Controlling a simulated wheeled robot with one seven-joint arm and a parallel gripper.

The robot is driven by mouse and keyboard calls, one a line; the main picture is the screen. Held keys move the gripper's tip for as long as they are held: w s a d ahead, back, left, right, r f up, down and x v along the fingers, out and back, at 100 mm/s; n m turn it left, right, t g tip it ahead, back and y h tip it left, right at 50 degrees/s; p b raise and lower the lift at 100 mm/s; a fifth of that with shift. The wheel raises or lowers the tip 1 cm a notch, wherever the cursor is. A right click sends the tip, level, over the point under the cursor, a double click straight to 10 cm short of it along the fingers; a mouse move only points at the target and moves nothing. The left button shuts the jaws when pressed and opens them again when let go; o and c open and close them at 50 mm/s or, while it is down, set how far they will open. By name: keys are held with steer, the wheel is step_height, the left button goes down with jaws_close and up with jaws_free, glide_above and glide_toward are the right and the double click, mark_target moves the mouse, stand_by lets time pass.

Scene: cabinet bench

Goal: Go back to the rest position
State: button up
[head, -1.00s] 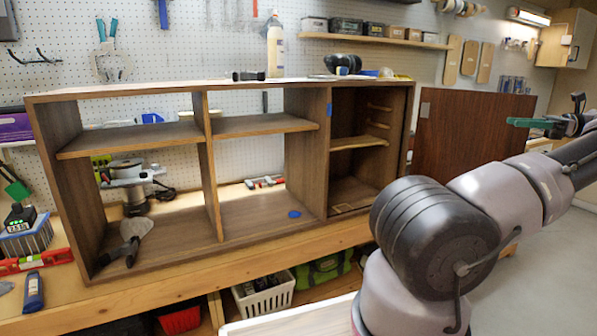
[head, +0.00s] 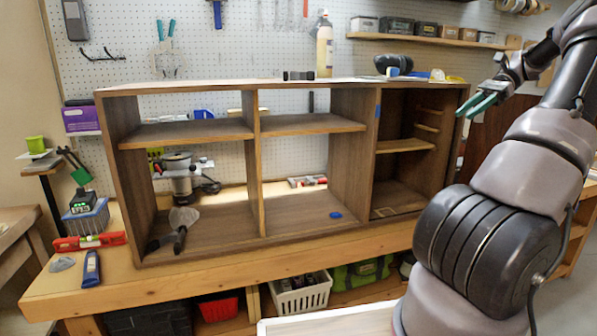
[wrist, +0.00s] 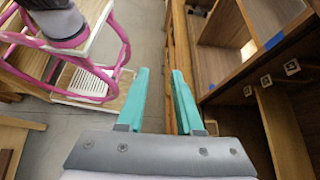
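My gripper (head: 482,101) has teal fingers and is held in the air in front of the right end of the wooden cabinet (head: 250,198). In the wrist view my gripper (wrist: 161,72) points ahead with a clear gap between its fingers. It is open and nothing is between them. The cabinet's open compartments (wrist: 232,52) show on the right of the wrist view, apart from the fingers.
The cabinet stands on a wooden workbench (head: 200,280). A bottle (head: 324,46) and ear muffs (head: 393,64) sit on its top. A dark-handled scraper (head: 178,228) and a blue object (head: 336,215) lie inside. A white basket (head: 300,295) is below the bench.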

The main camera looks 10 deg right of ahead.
steer(key=s+a+r+n+h, duration=0.2)
steer(key=a+n+h, duration=0.55)
steer(key=a, duration=1.65)
steer(key=s+a+r+n+t+h, duration=0.1)
steer(key=s+a+n+t, duration=0.4)
steer(key=s+a+t, duration=0.3)
steer(key=s+a, duration=0.3)
steer(key=s, duration=0.3)
steer(key=shift+s+h, duration=0.15)
steer(key=shift+h, duration=0.2)
steer(key=shift+d+r, duration=0.1)
